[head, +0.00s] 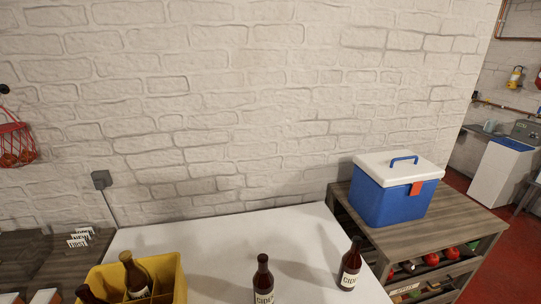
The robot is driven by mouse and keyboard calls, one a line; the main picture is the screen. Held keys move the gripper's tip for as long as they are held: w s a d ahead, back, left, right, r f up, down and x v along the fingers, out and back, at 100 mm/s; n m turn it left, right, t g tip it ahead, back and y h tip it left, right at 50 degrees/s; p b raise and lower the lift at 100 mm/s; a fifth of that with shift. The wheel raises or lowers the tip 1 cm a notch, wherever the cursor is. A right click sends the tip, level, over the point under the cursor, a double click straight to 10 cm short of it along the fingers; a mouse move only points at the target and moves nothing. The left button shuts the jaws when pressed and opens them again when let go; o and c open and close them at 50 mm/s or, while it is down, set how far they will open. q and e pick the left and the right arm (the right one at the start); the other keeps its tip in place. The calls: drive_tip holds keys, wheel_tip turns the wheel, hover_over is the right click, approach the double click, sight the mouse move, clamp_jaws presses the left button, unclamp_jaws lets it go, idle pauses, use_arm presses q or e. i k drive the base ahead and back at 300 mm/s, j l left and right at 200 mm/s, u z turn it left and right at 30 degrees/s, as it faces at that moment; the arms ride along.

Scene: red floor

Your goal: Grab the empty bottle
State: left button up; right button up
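A dark brown cider bottle (263,281) with a pale label stands upright on the white table (208,245), near the bottom middle of the head view. A second, similar bottle (349,266) stands near the table's right edge. A yellow crate (170,283) at the lower left holds a brown bottle with a gold-coloured top (137,277) and another bottle (88,296), cut off by the lower edge. I cannot tell from the dark glass which bottle is empty. Neither of my grippers is in view.
A blue cooler (390,200) with a white lid stands on a wooden shelf unit (446,223) at the right. A brick wall (230,110) closes off the back. The table is clear between the crate and the middle bottle. A dark wooden surface (40,262) lies left.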

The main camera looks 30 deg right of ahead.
sight(351, 266)
drive_tip(key=k+l+z, duration=0.1)
drive_tip(key=z, duration=1.55)
